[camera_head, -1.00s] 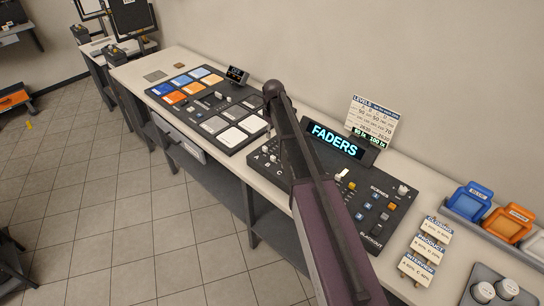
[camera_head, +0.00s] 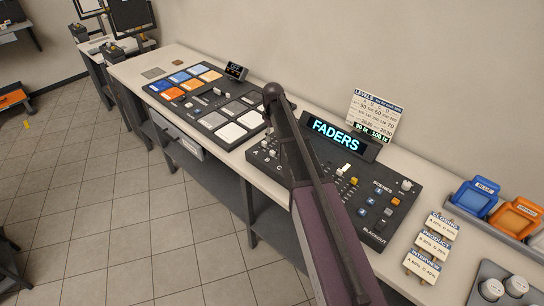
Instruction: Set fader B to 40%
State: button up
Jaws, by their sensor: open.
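The fader console (camera_head: 410,205) is a dark panel on the bench, behind my arm in the picture. Its lit sign (camera_head: 338,135) reads FADERS. Small pale fader caps (camera_head: 271,153) show at its left end, left of my arm. My arm covers part of the fader area, so I cannot pick out fader B or read its setting. A LEVELS card (camera_head: 377,115) stands behind the console, with a green readout at its foot. My arm rises from the bottom edge to a dark joint; the gripper itself is hidden.
A second panel (camera_head: 197,118) with coloured and white pads lies to the left. Small cards (camera_head: 433,243), blue (camera_head: 478,195) and orange (camera_head: 515,217) bins and white round items (camera_head: 491,289) stand to the right. The tiled floor (camera_head: 130,220) in front is clear.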

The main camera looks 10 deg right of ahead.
aim_at(273, 151)
jog(key=shift+f+b, duration=4.35)
jog(key=shift+f, duration=0.3)
grip_shut()
